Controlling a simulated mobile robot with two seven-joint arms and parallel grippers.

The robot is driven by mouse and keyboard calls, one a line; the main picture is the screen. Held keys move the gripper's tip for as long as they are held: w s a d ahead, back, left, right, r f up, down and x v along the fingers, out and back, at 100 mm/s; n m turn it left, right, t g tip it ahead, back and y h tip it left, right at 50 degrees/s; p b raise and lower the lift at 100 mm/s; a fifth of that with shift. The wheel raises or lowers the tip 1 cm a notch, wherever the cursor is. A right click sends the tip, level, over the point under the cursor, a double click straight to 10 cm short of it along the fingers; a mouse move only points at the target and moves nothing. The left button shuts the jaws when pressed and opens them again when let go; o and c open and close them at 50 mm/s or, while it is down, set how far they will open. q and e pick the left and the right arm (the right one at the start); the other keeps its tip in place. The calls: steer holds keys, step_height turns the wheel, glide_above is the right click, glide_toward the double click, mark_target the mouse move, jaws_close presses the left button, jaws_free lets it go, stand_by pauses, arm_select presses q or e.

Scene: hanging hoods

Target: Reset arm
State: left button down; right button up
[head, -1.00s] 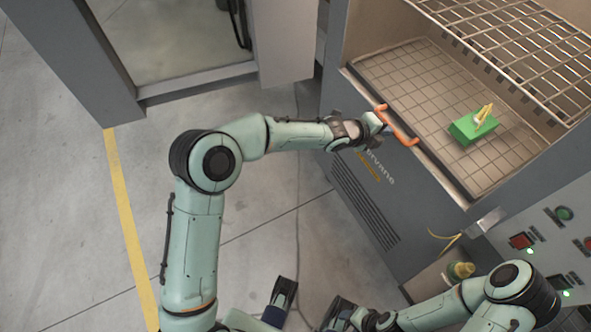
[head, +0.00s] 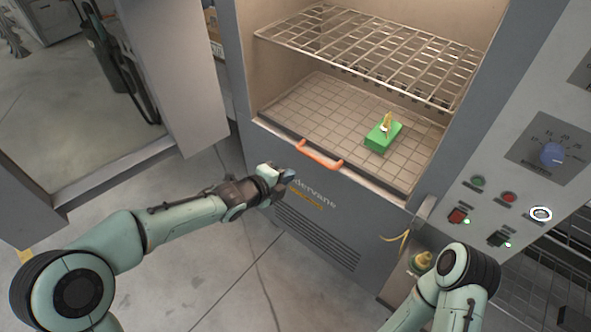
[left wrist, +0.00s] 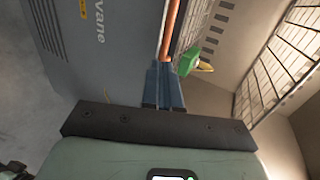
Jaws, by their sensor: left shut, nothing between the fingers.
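My left gripper (head: 288,176) is shut and empty in the head view, in front of the grey cabinet and below its orange handle (head: 320,155). In the left wrist view its blue fingers (left wrist: 164,88) are together, with the orange handle (left wrist: 171,30) beyond their tips. I cannot tell from these views how close they are to the handle. My right arm (head: 452,290) shows at the lower right of the head view; its gripper is out of the picture.
The open cabinet holds a wire rack (head: 370,48) above a gridded tray (head: 320,110). A green block (head: 380,138) with a yellow-and-white piece on top rests on the tray. A control panel (head: 520,170) stands at right. Open floor (head: 190,270) lies at lower left.

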arm_select(q)
steer(key=s+a+f+n+g+y+p, duration=0.1)
steer(key=s+a+f+n+g+p, duration=0.15)
steer(key=s+f+n, duration=0.55)
steer(key=s+a+f+n+g+y+p, duration=0.1)
steer(key=s+a+f+n+g+p, duration=0.15)
steer(key=s+f+n, duration=0.6)
arm_select(e)
step_height(320, 180, up, 10)
steer(key=w+p, duration=0.1)
steer(key=p, duration=0.4)
steer(key=shift+w+r, duration=0.15)
steer(key=shift+w, duration=0.05)
steer(key=shift+c, duration=1.3)
arm_select(q)
steer(key=s+a+f+n+g, duration=0.1)
steer(key=s+f+n+g, duration=0.1)
steer(key=s, duration=0.5)
steer(key=s+a+f+n+g+y, duration=0.1)
steer(key=s+f+n+g, duration=0.1)
steer(key=s+f+n, duration=0.3)
steer(key=s+a+f+n+g, duration=0.2)
steer(key=s+f+n, duration=0.2)
steer(key=s, duration=0.5)
steer(key=shift+n+y, duration=0.4)
steer(key=shift+n, duration=0.55)
arm_select(e)
steer(key=shift+a, duration=0.15)
